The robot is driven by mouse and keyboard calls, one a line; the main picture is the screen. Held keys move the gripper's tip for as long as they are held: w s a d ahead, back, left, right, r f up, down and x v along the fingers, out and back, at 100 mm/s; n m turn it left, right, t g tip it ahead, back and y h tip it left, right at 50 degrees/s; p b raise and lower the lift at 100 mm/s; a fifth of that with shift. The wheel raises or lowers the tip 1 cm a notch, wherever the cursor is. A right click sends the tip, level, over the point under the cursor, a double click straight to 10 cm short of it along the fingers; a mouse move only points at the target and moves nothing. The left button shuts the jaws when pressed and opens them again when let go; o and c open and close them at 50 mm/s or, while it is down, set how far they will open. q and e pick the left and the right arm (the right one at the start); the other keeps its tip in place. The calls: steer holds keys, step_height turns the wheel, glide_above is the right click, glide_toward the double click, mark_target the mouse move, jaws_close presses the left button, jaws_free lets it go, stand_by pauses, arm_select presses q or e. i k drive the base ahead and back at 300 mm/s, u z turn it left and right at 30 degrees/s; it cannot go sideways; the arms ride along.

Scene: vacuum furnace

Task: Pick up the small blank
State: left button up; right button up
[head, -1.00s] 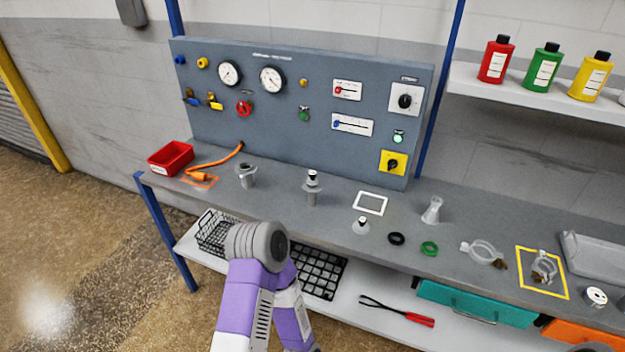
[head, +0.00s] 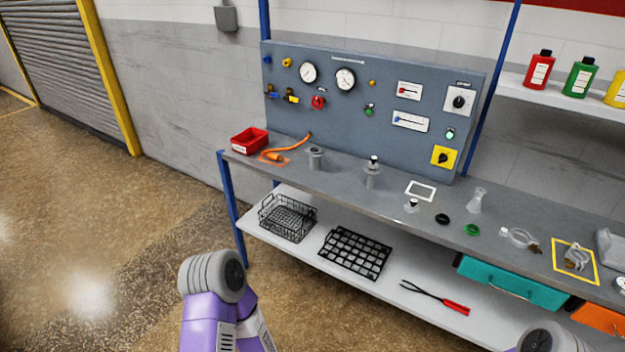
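I cannot single out the small blank for certain. Small parts on the grey bench (head: 330,178) include a small pale piece with a dark top (head: 411,205), a black ring (head: 442,219) and a green ring (head: 472,230). Two upright metal fittings stand farther left, one open-topped (head: 316,160) and one capped (head: 372,172). A purple and grey link of my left arm shows at the bottom left of centre, well in front of the bench. A grey part of my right arm shows at the bottom right. Neither gripper's fingers are in the picture.
A gauge panel (head: 365,105) stands behind the bench. A red bin (head: 250,140), a glass flask (head: 476,200) and a glass piece in a yellow frame (head: 575,258) are on top. Wire basket (head: 287,218), black grid rack (head: 355,252) and red-handled tongs (head: 436,297) lie below. Floor at left is clear.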

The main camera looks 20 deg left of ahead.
mark_target(373, 164)
steer(key=z, duration=0.6)
steer(key=k, duration=0.25)
steer(key=u, duration=2.2)
steer(key=i, duration=1.15)
steer(key=z, duration=0.75)
steer(key=i, duration=0.8)
steer(key=z, duration=0.9)
